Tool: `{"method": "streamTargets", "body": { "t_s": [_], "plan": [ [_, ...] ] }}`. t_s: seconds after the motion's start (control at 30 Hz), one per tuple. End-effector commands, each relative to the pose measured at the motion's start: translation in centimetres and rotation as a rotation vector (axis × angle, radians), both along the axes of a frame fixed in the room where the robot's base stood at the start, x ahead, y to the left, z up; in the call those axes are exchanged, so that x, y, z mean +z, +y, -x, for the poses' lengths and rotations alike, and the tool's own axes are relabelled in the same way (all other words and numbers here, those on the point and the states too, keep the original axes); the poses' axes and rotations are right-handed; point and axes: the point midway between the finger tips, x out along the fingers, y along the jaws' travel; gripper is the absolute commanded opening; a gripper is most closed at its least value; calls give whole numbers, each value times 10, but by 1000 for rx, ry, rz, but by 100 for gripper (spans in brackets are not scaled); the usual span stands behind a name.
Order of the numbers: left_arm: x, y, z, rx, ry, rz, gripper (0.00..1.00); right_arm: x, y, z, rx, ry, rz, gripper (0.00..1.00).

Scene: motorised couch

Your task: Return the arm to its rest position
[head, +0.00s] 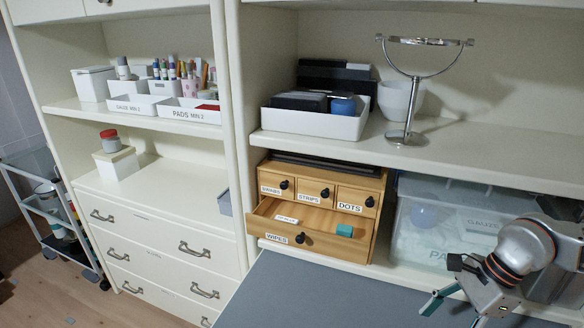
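My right arm comes in at the lower right, and its gripper (456,312) hangs in front of the clear plastic bin, over the edge of the grey surface. Its two teal-tipped fingers are spread apart with nothing seen between them; the lower one is partly cut off by the picture's edge. My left arm and gripper are not in view. The small wooden drawer unit (376,184) stands left of the gripper, clear of it. Its bottom WIPES drawer (270,240) is pulled open, with a teal block (344,230) and a white labelled item (286,219) inside.
The clear GAUZE bin (415,245) stands close behind my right gripper. A grey surface (330,295) lies clear in front. On the shelf above are a white tray (315,125) and a round mirror on a stand (397,136). A wheeled cart (50,210) stands far left.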

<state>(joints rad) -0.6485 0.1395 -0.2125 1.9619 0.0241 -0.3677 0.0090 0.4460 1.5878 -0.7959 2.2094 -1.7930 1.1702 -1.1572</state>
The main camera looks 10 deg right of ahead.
Motion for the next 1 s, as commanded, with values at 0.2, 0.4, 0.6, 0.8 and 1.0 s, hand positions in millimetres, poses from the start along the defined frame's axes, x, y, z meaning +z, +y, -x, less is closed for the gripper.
{"method": "streamTargets", "body": {
  "t_s": [0.2, 0.4, 0.6, 0.8, 1.0],
  "plan": [
    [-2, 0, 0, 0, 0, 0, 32, 40, -1, -1, 1, -3, 2, 60],
    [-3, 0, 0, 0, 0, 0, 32, 76, 0, -1, 0, -4, 1, 60],
    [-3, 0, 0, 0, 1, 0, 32, 108, 0, 0, 1, -3, 1, 60],
    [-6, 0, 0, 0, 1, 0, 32, 106, -3, -8, -115, -2, 0, 60],
    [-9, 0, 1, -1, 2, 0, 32, 99, -6, -19, -256, -2, -2, 60]
  ]
}}
